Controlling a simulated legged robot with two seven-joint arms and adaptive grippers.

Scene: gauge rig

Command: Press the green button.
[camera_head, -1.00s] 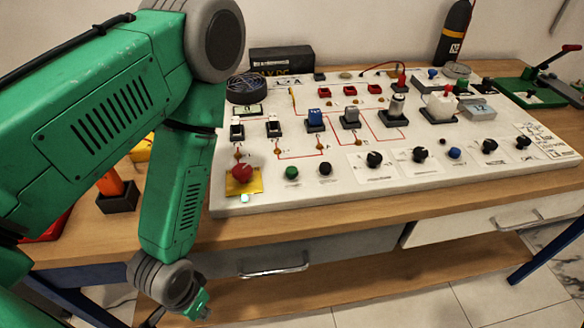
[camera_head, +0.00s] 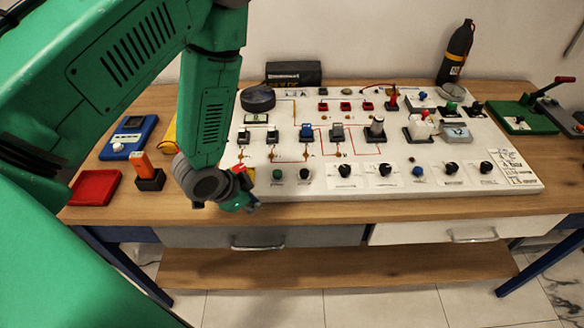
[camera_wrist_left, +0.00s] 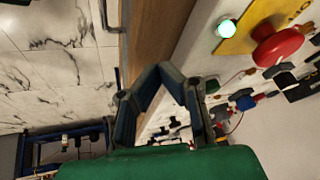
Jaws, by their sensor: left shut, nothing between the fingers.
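The green button (camera_head: 277,174) is a small round knob at the front left of the white panel (camera_head: 520,187), beside a similar black one (camera_head: 305,174). My left gripper (camera_head: 250,205) is at the panel's front edge, left of and nearer than the green button, and apart from it. In the left wrist view its fingers (camera_wrist_left: 160,70) meet at the tips, shut and empty. My right gripper is not in view.
A red mushroom button (camera_wrist_left: 278,47) on a yellow plate and a glowing pale-green lamp (camera_wrist_left: 226,28) show in the wrist view; my gripper mostly hides them in the head view. Black knobs (camera_head: 344,171) line the panel's front. An orange-handled item (camera_head: 142,165) and red tray (camera_head: 95,187) stand left.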

